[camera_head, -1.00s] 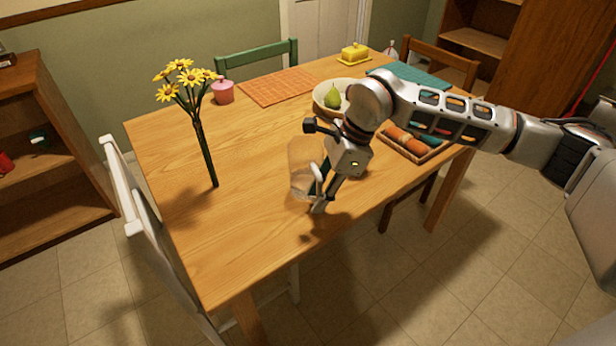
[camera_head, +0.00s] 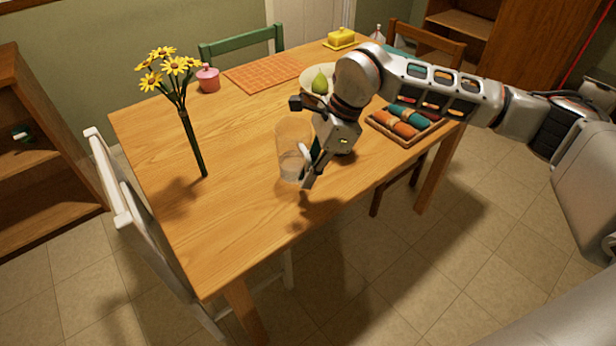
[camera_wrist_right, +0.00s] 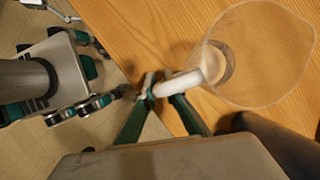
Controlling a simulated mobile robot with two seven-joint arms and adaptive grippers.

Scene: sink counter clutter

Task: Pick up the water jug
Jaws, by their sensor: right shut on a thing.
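The water jug (camera_head: 292,150) is clear and see-through, with a white handle (camera_head: 304,155), at the near middle of the wooden table in the head view. In the right wrist view the jug (camera_wrist_right: 262,50) shows its wide round rim at the upper right. My right gripper (camera_head: 309,174) is shut on the white handle, which also shows between its green fingers (camera_wrist_right: 163,90) in the wrist view. The jug looks upright. I cannot tell whether its base is clear of the table. My left gripper is in neither view.
A vase of yellow flowers (camera_head: 192,130) stands to the left. Behind the right arm are a bowl (camera_head: 307,79) with a green pear (camera_head: 320,83) and a tray (camera_head: 399,139) of rolled cloths. The table (camera_head: 235,215) is bare to the jug's left and front.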

